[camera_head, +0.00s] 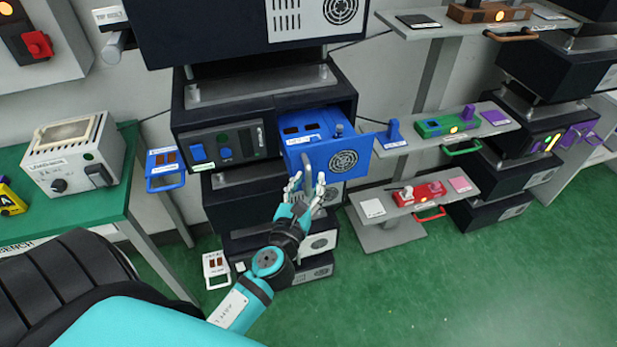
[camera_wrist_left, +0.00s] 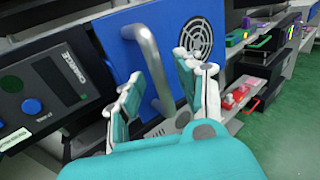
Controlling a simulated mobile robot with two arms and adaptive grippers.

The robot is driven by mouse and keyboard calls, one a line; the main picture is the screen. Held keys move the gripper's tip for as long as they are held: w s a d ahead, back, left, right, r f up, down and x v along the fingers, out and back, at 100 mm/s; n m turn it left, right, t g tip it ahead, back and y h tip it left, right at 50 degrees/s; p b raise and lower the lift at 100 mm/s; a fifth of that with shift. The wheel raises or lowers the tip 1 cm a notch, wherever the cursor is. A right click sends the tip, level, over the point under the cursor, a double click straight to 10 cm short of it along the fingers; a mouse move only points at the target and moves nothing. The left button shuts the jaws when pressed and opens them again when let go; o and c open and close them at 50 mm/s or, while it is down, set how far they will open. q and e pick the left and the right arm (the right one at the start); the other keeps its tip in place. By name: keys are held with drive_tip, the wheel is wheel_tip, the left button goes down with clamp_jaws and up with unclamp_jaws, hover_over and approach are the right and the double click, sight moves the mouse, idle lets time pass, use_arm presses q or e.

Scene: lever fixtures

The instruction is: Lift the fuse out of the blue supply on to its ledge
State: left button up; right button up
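The blue supply (camera_head: 333,157) is a blue drawer unit pulled out of the dark cabinet; its blue front with a round vent also shows in the left wrist view (camera_wrist_left: 180,25). My right gripper is not in view.
A blue block (camera_head: 394,132) stands on the grey shelf right of the supply. A small blue holder (camera_head: 166,181) hangs left of the cabinet. A green bench (camera_head: 128,165) with a beige load box (camera_head: 75,160) is at left. The green floor (camera_head: 430,300) is clear at lower right.

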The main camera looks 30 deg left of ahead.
use_arm(q)
drive_tip(key=shift+w, duration=0.2)
clamp_jaws()
